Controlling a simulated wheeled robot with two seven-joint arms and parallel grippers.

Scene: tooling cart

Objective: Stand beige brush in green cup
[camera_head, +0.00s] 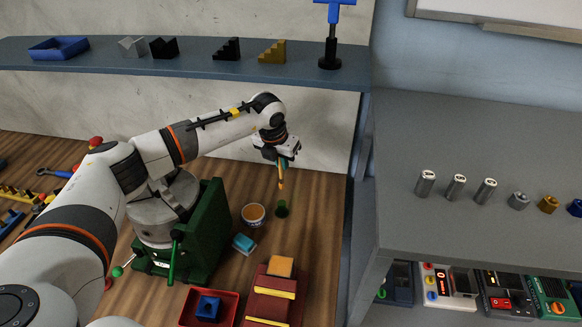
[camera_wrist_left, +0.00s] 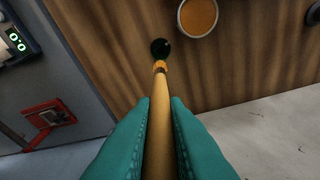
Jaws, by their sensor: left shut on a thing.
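My left gripper (camera_head: 282,162) is shut on the beige brush (camera_head: 281,182) and holds it above the wooden bench, with the brush pointing down. In the left wrist view, the brush (camera_wrist_left: 158,125) runs between the two teal fingers (camera_wrist_left: 160,108), its orange end pointing toward the dark green cup (camera_wrist_left: 160,46). In the head view, the small green cup (camera_head: 282,210) stands on the bench below the brush. The brush's lower end appears above the cup and apart from it. My right gripper is not in view.
A white tub with orange contents (camera_head: 253,214) stands just left of the cup. A teal block (camera_head: 244,243), a green vise (camera_head: 205,235) and a red toolbox-like piece (camera_head: 273,295) are nearby. A grey shelf unit (camera_head: 470,150) bounds the right side. Bench right of the cup is clear.

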